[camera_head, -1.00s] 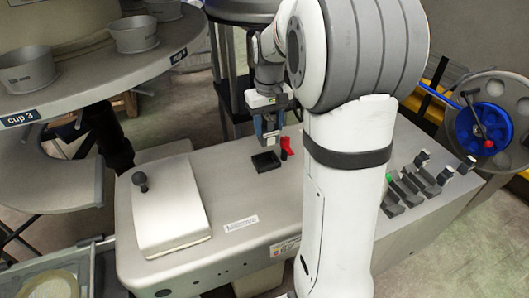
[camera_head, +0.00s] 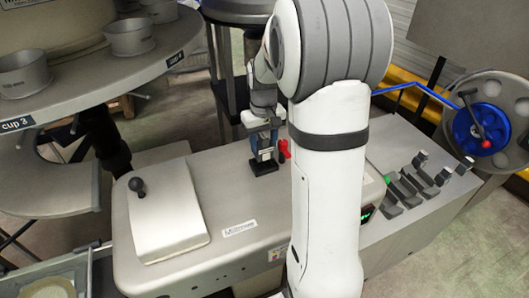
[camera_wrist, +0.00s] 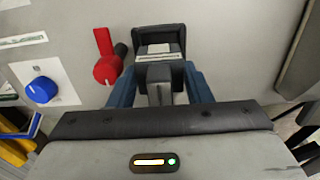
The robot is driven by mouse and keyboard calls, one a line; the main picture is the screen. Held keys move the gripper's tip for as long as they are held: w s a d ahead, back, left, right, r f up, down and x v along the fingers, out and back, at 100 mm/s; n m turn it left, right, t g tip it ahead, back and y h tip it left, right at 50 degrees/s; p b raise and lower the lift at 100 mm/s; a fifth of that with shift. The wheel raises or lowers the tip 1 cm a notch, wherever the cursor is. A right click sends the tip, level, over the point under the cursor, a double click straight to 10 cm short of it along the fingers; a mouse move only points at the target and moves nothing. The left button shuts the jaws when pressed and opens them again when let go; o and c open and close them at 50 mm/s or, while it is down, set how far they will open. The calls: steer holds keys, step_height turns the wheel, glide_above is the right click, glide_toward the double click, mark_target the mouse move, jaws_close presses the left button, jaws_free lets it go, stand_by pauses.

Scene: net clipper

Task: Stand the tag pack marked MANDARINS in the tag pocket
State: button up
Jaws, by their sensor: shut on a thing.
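The tag pocket (camera_head: 264,168) is a small black open box on the grey machine top; it also shows in the wrist view (camera_wrist: 140,42). My gripper (camera_head: 263,146) points down right over it, with blue fingers either side. In the wrist view my gripper (camera_wrist: 160,78) is shut on a small pale tag pack (camera_wrist: 159,48). The pack's end shows inside the outline of the dark pocket. I cannot tell how deep it sits or whether it touches the bottom. No MANDARINS marking can be read.
A red lever (camera_head: 284,150) stands close to the right of the pocket; it shows in the wrist view (camera_wrist: 107,68), near a blue knob (camera_wrist: 41,90). A white cover with a dark knob (camera_head: 137,185) lies left. Several switches (camera_head: 410,185) stand right.

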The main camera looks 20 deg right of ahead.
mark_target(264, 152)
steer(key=shift+f, duration=2.05)
steer(key=shift+f, duration=0.1)
steer(key=o, duration=0.7)
